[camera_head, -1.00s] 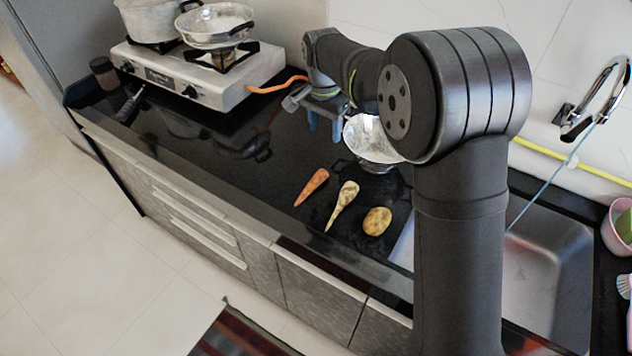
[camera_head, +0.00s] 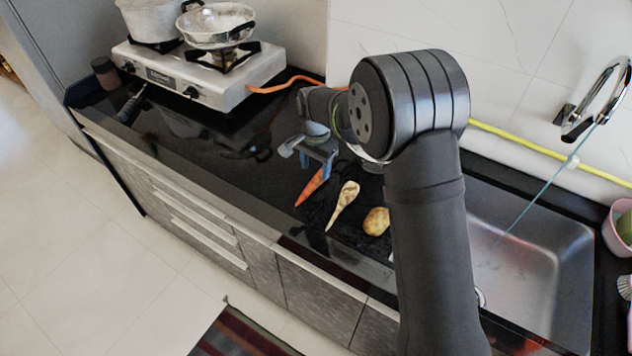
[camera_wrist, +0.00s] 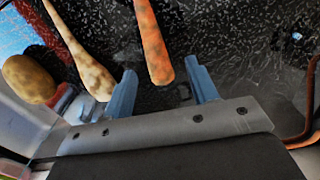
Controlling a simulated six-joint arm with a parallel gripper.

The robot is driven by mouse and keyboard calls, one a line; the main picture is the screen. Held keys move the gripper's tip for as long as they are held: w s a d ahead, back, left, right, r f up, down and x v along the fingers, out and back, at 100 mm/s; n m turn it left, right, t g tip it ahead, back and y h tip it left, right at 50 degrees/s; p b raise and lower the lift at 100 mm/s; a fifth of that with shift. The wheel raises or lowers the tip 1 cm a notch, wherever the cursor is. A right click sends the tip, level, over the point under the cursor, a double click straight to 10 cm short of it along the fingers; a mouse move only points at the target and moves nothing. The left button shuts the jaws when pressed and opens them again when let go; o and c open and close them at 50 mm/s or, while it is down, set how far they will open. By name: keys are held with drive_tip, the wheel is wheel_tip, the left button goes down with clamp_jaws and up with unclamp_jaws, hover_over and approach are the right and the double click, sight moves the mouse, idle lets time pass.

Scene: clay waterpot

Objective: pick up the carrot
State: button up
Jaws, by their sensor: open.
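The orange carrot (camera_head: 311,188) lies on the black counter, its thick end toward the wall and partly hidden by my gripper in the head view. My gripper (camera_head: 324,172) is open and hangs above the carrot's thick end. In the wrist view the carrot (camera_wrist: 153,45) runs down between the two blue fingers of my gripper (camera_wrist: 165,88), with its rounded end nearest the palm. The fingers do not appear to touch it. Its other end runs out of the top of the wrist view.
A pale parsnip-like root (camera_head: 343,203) lies just right of the carrot, with a potato (camera_head: 376,221) beyond it. A sink (camera_head: 545,250) is at the right. A two-burner stove (camera_head: 215,85) with pots stands at the far left. The counter left of the carrot is clear.

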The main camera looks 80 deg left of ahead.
sight(316, 179)
drive_tip(key=f, duration=0.4)
drive_tip(key=shift+d+f, duration=0.2)
drive_tip(key=shift+d, duration=0.05)
drive_tip(key=shift+c, duration=0.4)
drive_tip(key=c, duration=1)
drive_tip(key=shift+o, duration=0.2)
drive_tip(key=shift+r, duration=0.15)
